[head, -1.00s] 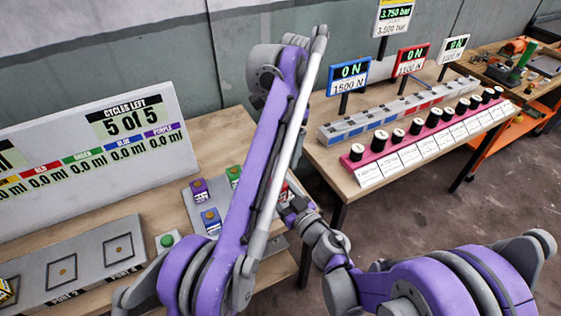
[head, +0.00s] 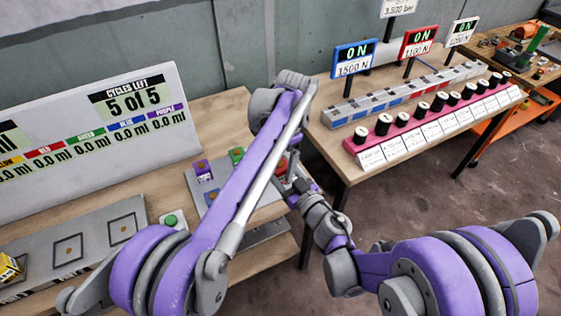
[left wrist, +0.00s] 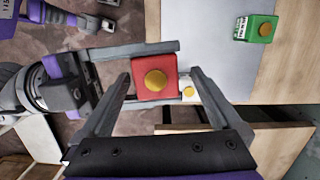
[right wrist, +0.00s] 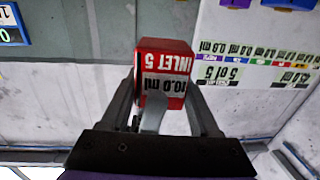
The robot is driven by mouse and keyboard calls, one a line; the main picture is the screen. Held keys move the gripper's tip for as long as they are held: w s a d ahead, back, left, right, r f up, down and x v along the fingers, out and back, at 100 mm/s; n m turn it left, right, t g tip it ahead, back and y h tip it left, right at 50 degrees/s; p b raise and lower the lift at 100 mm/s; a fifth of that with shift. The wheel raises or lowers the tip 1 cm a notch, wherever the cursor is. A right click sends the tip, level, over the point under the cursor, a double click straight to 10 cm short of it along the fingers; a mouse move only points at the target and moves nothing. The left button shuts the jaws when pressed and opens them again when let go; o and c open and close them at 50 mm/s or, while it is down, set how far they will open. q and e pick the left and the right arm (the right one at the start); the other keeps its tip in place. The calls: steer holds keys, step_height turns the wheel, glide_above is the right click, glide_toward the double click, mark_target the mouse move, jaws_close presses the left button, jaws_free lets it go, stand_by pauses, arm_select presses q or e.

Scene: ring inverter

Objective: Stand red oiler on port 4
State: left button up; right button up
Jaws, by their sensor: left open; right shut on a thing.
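The red oiler (right wrist: 165,62) is gripped in my right gripper (right wrist: 163,88), its INLET 5 face showing upside down in the right wrist view. In the left wrist view the red oiler (left wrist: 155,78) shows its round gold spot, between the open fingers of my left gripper (left wrist: 161,78). The left fingers stand to either side; I cannot tell whether they touch it. In the head view only a bit of red oiler (head: 281,168) shows beside my left arm. The port 4 pad (head: 122,229) is the bare right-hand square on the grey port block; its label is now covered.
A yellow oiler (head: 9,268) stands at the left of the port block, and the pad between (head: 68,250) is bare. A green button (head: 171,221) is right of the block. Purple (head: 203,171), green (head: 237,156) and blue oilers stand on a grey plate. A second table holds gauges.

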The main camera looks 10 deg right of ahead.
arm_select(q)
steer(key=shift+a, duration=0.1)
steer(key=c, duration=1.5)
steer(key=shift+c, duration=0.2)
arm_select(e)
steer(key=o, duration=1.5)
steer(key=shift+o, duration=0.2)
